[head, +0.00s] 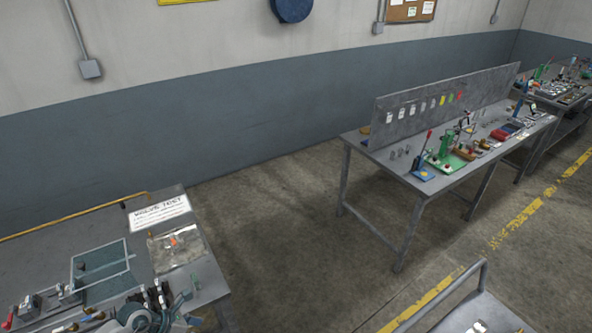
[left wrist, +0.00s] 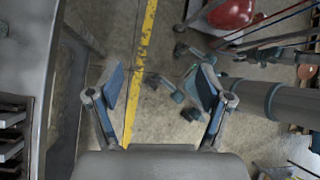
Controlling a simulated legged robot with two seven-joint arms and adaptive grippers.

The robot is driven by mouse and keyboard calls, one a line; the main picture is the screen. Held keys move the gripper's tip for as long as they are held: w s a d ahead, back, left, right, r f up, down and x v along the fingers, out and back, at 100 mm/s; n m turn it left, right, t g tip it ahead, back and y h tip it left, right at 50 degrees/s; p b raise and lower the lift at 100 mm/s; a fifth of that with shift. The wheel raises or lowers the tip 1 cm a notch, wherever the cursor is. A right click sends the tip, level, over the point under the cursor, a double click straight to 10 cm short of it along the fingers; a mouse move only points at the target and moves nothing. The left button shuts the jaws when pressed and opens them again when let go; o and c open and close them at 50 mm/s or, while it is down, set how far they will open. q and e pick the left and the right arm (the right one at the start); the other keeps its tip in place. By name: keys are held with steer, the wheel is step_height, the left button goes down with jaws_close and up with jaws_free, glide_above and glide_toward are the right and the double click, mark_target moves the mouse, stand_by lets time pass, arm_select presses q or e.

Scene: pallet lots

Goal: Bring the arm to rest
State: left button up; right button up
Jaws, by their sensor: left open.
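My left gripper (left wrist: 160,88) shows in the left wrist view. Its two blue-padded fingers are spread apart with nothing between them. I cannot make out the left gripper for sure in the head view. My right gripper is in neither view.
In the head view, a workbench (head: 141,266) with a valve test sheet (head: 158,213) and tools fills the lower left. Another bench (head: 361,147) with a backboard and parts stands right. A metal rail (head: 478,283) is at lower right. Floor (head: 290,230) between the benches is clear.

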arm_select(q)
steer(key=w+a+f+n+t+h, duration=0.1)
steer(key=w+f+n+t, duration=0.25)
steer(key=f+n, duration=0.5)
steer(key=w+a+f+n+t+h, duration=0.1)
steer(key=w+f+n+t, duration=0.2)
steer(key=f+n+t, duration=0.5)
steer(key=s+a+f+n+g+y, duration=0.2)
steer(key=s+f+n+y, duration=0.15)
steer(key=f+n, duration=0.4)
steer(key=s+a+f+n+g+y, duration=0.1)
steer(key=s+a+f+n+y, duration=0.2)
steer(key=f+n, duration=0.4)
steer(key=s+d+f+n+g+y, duration=0.1)
steer(key=s+f+n+g, duration=0.25)
steer(key=s+f, duration=0.55)
steer(key=s+d+f+n+g+y, duration=0.2)
steer(key=s+f+n, duration=0.2)
steer(key=s+f, duration=0.55)
steer(key=s+d+f+n+g, duration=0.1)
steer(key=s+d+n+g, duration=0.1)
steer(key=s, duration=0.8)
steer(key=s+d+f+n+g, duration=0.2)
steer(key=s+d, duration=0.2)
steer(key=s, duration=0.6)
steer(key=shift+s+g+b, duration=0.2)
steer(key=shift+g+b, duration=0.15)
steer(key=shift+g, duration=0.05)
steer(key=shift+f+h, duration=0.1)
steer(key=shift+h, duration=0.15)
